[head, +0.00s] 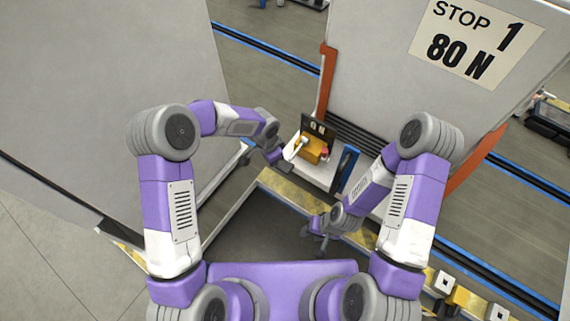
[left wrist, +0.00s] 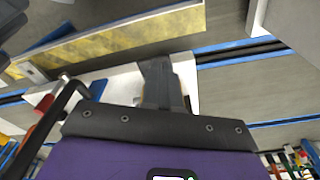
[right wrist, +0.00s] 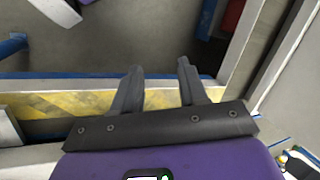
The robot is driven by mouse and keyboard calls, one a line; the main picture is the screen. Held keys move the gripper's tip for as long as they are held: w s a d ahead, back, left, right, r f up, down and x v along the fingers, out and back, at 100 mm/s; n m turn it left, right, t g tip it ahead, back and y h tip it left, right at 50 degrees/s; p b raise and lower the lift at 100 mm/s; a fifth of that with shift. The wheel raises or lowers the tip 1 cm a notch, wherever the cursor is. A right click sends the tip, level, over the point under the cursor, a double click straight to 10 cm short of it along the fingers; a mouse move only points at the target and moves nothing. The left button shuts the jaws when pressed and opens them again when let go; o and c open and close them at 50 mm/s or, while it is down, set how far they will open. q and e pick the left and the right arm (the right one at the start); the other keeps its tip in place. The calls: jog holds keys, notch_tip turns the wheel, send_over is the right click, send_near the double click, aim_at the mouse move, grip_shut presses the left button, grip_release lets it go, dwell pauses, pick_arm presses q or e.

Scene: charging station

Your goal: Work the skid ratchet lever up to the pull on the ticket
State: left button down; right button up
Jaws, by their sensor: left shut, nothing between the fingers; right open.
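The ticket (head: 476,40) on the grey panel reads "STOP 1" and "80 N". Below the panel, a white shelf (head: 321,177) carries an orange-yellow unit (head: 313,150) with a dark plate (head: 318,128) behind it and a small red part beside it. I take this unit for the skid ratchet. In the left wrist view a black bent bar (left wrist: 48,125) runs at the left; I cannot tell whether it is the lever. My left gripper (head: 286,166) is shut and empty, its fingers (left wrist: 165,85) over the white shelf, partly hiding something orange. My right gripper (head: 314,246) is open and empty.
A blue upright plate (head: 345,168) stands right of the unit. A yellow-marked edge (head: 285,190) runs in front of the shelf. A large grey panel (head: 110,70) stands at left. Orange posts (head: 325,80) flank the ticket panel. Small blocks (head: 458,298) lie at lower right.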

dwell(0.5)
jog(key=shift+c, duration=1.3)
jog(key=c, duration=0.5)
grip_shut()
pick_arm(q)
jog(key=s+a+f+n+h, duration=0.1)
jog(key=s+a+f+n, duration=0.1)
jog(key=s+n, duration=0.3)
jog(key=s+a+f+n+h, duration=0.1)
jog(key=s+a+f+n, duration=0.1)
jog(key=s+f+n, duration=0.3)
jog(key=s+a+f+n+h, duration=0.1)
jog(key=s+a+f+n, duration=0.2)
jog(key=s, duration=0.8)
jog(key=shift+s+f+n, duration=0.3)
jog(key=shift+f+n, duration=0.45)
jog(key=shift+n, duration=0.25)
jog(key=shift+a, duration=0.1)
pick_arm(e)
jog(key=shift+a, duration=0.1)
